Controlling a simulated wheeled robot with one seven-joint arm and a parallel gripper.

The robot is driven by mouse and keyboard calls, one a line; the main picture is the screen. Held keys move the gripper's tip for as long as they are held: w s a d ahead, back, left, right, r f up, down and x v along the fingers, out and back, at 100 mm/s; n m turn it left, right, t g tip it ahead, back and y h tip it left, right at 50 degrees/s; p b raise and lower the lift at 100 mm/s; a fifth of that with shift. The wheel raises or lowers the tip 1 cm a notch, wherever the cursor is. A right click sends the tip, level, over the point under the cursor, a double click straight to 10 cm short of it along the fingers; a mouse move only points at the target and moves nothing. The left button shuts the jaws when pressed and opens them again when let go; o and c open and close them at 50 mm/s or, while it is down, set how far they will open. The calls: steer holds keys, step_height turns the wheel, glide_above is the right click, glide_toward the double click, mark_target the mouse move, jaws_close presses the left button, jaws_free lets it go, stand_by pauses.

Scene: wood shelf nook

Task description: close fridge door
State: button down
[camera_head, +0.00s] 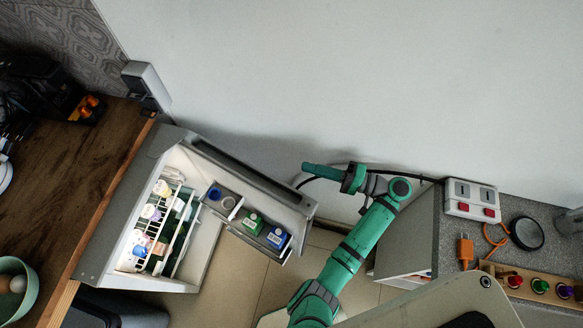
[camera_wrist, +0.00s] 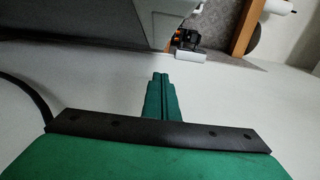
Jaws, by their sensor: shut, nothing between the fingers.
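The small grey fridge (camera_head: 140,165) stands at the left in the head view, with its inside showing. Its door (camera_head: 255,175) is open, swung out to the right along the white wall. Door shelves hold a blue-and-white carton, a green carton and round items. My green gripper (camera_head: 306,167) is shut and empty, on the wall side of the door near its free end, pointing left. From above I cannot tell whether it touches the door.
A white wall (camera_head: 350,80) runs close behind the gripper. A wooden counter (camera_head: 70,170) is at left, with a grey device (camera_head: 146,84) by the wall. A grey speckled counter (camera_head: 470,225) at right holds a power strip (camera_head: 471,200). Tiled floor shows between.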

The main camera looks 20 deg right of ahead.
steer(key=w+a, duration=0.3)
steer(key=a, duration=0.7)
steer(key=shift+a, duration=0.25)
steer(key=shift+f, duration=0.1)
